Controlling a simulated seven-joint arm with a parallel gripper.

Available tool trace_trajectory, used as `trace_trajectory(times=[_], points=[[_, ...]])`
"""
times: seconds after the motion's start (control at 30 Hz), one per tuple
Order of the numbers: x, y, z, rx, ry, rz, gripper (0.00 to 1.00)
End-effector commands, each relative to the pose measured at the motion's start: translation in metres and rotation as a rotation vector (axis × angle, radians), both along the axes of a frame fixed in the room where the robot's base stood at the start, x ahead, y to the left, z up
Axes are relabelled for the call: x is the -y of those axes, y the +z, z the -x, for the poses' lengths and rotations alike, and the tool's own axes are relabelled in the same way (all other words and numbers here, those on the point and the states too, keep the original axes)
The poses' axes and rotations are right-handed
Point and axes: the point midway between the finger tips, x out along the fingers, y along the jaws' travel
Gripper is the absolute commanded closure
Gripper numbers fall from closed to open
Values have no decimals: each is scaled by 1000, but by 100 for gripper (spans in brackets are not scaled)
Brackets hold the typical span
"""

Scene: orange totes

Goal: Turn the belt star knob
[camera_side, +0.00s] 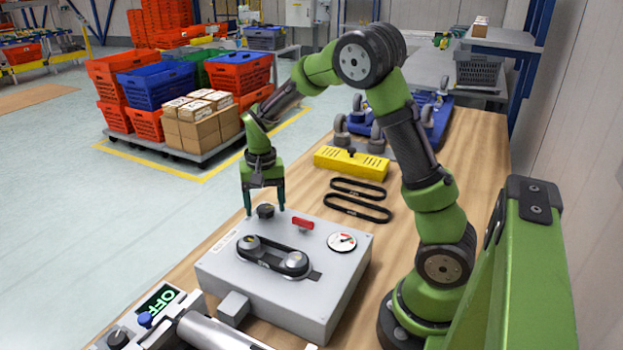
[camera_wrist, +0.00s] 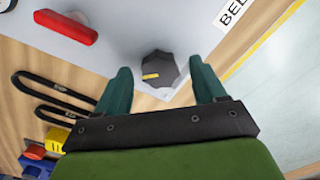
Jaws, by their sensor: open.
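The star knob (camera_side: 265,211) is a small dark knob at the back left corner of the grey belt box (camera_side: 340,277). In the wrist view the star knob (camera_wrist: 160,70) is black and lobed with a yellow mark, and it lies between and just beyond my fingertips. My gripper (camera_side: 264,206) is open and points down over the knob, one finger on each side. In the wrist view both green fingers of my gripper (camera_wrist: 160,77) are apart, with visible gaps to the knob.
On the box are a red handle (camera_side: 302,223), a round gauge (camera_side: 342,242) and a belt over two pulleys (camera_side: 272,257). Two loose black belts (camera_side: 357,207) and a yellow cover (camera_side: 351,163) lie behind it on the wooden table. An OFF display (camera_side: 158,302) stands in front.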

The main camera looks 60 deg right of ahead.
Motion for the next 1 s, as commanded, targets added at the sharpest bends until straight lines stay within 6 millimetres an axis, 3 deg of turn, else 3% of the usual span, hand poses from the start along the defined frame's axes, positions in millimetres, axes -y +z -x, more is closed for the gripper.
trace_trajectory(times=[0.23, 0.7, 1.0], points=[[0, 20, -1, 4, 1, 0, 30], [0, 130, -1, 6, 0, 0, 30], [0, 166, 0, 1, 0, 1, 30]])
